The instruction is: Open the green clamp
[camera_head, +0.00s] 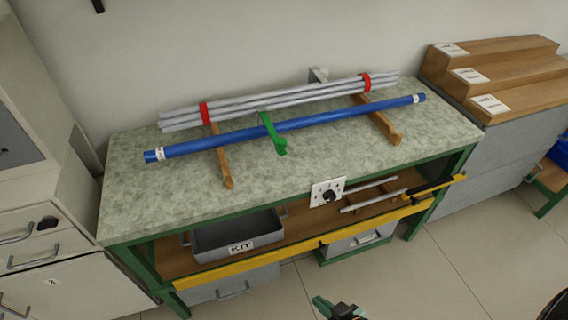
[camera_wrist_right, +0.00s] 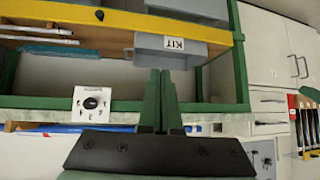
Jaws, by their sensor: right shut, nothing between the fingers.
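The green clamp (camera_head: 271,132) is on the bench top. Its arm lies across a long blue tube (camera_head: 330,118) and its end points toward the front edge; I cannot tell whether it is closed. My right gripper (camera_head: 320,302) shows at the bottom of the head view, in front of the bench and well away from the clamp. Its green fingers also show in the right wrist view (camera_wrist_right: 160,95), together and empty. The clamp is not clear in the right wrist view. My left gripper is not in view.
Grey rods (camera_head: 270,101) with red bands lie behind the tube on wooden supports (camera_head: 223,165). A white panel with a black knob (camera_head: 327,192) sits on the front edge. The lower shelf holds a KIT bin (camera_head: 236,236) and a yellow rail (camera_head: 290,252). Stepped wooden blocks (camera_head: 500,75) stand right.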

